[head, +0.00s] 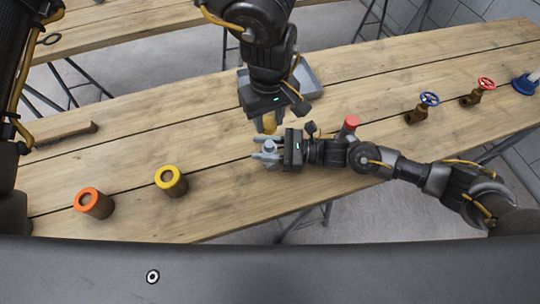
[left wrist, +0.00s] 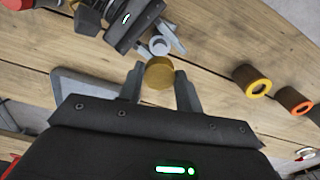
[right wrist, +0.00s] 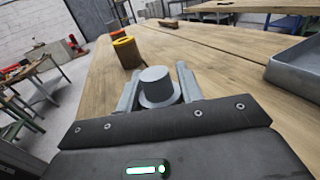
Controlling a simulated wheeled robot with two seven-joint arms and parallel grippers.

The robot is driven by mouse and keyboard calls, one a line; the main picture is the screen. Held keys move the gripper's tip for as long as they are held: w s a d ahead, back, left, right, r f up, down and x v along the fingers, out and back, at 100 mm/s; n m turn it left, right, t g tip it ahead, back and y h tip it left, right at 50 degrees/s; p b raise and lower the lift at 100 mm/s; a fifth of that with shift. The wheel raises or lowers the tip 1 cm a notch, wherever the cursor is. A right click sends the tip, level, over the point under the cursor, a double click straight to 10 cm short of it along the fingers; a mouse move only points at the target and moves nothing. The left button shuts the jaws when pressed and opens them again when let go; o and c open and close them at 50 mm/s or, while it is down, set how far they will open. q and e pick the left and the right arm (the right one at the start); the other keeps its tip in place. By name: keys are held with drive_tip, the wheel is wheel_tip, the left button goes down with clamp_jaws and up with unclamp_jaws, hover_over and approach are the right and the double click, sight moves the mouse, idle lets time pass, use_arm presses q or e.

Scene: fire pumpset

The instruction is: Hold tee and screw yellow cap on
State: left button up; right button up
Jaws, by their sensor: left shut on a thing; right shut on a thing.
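My left gripper (head: 268,119) points down over the table, shut on the yellow cap (head: 270,124). In the left wrist view the cap (left wrist: 159,73) is a brassy round piece between the fingertips. My right gripper (head: 268,156) lies roughly level, pointing left, shut on the grey tee (head: 270,147). In the right wrist view the tee (right wrist: 159,86) shows a round, stepped grey top between the fingers; its lower part is hidden. In the left wrist view the cap and the tee (left wrist: 159,45) are close together but look apart.
A yellow-ringed cylinder (head: 171,181) and an orange-ringed one (head: 93,203) stand at left. A grey tray (head: 312,80) lies behind my left gripper. A red-topped piece (head: 350,122) stands behind my right arm. Blue (head: 428,99) and red (head: 486,83) handwheel valves are at right.

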use_arm(q)
hover_over(270, 145)
drive_tip(key=shift+f, duration=2.5)
drive_tip(key=shift+f, duration=0.1)
drive_tip(key=shift+w+f, duration=0.1)
drive_tip(key=shift+f, duration=0.65)
drive_tip(key=shift+f, duration=0.6)
drive_tip(key=m, duration=0.6)
drive_tip(key=shift+a+m, duration=0.1)
drive_tip(key=shift+m, duration=0.3)
drive_tip(key=o, duration=1)
drive_tip(key=shift+c, duration=0.2)
